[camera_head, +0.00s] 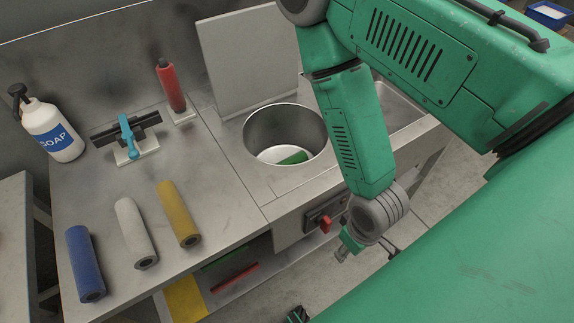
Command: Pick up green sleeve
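A green sleeve (294,158) lies at the bottom of the round metal basin (252,152) in the worktop. The basin's near rim and wall surround it, and only part of it shows. My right gripper (343,254), on the arm from the upper right, hangs beyond the worktop's front edge, right of and lower in the picture than the basin. It is apart from the green sleeve. Its fingers are small and partly hidden, so whether they are open does not show.
Blue (85,263), white (135,233) and yellow (178,213) sleeves lie on the left worktop. A raised panel (248,62) stands behind the basin.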

